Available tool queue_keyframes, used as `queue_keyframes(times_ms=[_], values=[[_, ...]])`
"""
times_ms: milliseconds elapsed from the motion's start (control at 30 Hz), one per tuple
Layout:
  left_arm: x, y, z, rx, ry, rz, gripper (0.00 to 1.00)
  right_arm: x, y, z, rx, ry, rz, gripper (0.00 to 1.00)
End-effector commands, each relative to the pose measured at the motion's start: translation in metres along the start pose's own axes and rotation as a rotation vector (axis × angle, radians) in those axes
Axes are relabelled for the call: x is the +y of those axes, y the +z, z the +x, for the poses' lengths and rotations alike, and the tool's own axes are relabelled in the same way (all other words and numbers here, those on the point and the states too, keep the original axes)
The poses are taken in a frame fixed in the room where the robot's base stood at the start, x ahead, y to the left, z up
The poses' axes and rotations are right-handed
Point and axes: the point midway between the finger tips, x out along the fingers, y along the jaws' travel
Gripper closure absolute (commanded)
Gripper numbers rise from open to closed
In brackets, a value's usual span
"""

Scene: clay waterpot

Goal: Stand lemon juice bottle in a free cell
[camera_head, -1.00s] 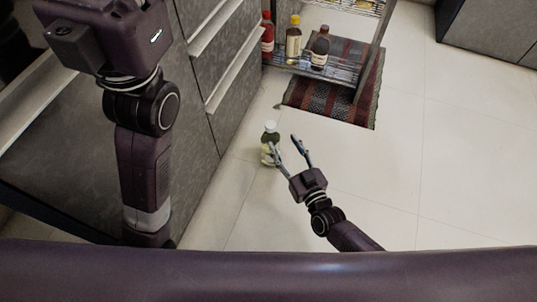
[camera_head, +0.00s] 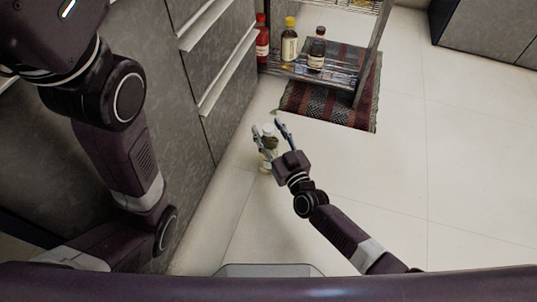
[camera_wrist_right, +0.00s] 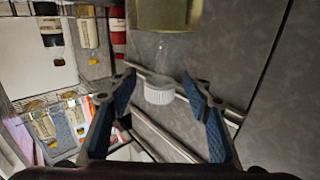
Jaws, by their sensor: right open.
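The lemon juice bottle (camera_head: 267,161) stands upright on the floor beside the grey cabinets, with a white cap and a pale yellowish body. My right gripper (camera_head: 268,124) is open, with its fingers reaching to either side of the bottle's upper part and partly hiding it. In the right wrist view the white cap (camera_wrist_right: 159,90) shows between the open fingers, with the yellowish body (camera_wrist_right: 164,14) beyond it. I cannot tell whether a finger touches it. My left arm is at the left; its fingers are out of view.
A wire rack (camera_head: 350,80) stands at the back, holding a red bottle (camera_head: 262,43), a yellow-capped bottle (camera_head: 289,45) and a dark bottle (camera_head: 316,54) on its low shelf. A striped rug (camera_head: 328,104) lies under it. Grey drawers (camera_head: 215,90) border the left; floor at right is clear.

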Motion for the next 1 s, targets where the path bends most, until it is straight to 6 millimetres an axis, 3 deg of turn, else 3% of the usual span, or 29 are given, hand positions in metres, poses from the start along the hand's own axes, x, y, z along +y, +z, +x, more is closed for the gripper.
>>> queue_keyframes(times_ms=[200,600,1000], values=[[0.0000,0.0000,0.0008,0.000,0.000,0.000,0.56,0.0002,-0.0008,0.0005,0.000,0.000,0.000,0.56],[0.0002,0.0001,0.0007,0.001,0.001,0.000,0.56,0.0002,-0.0005,0.0002,0.000,0.000,0.000,1.00],[0.0002,0.0003,0.0008,0.001,0.001,-0.001,0.56,0.0004,-0.0034,0.0011,0.006,0.001,0.000,1.00]])
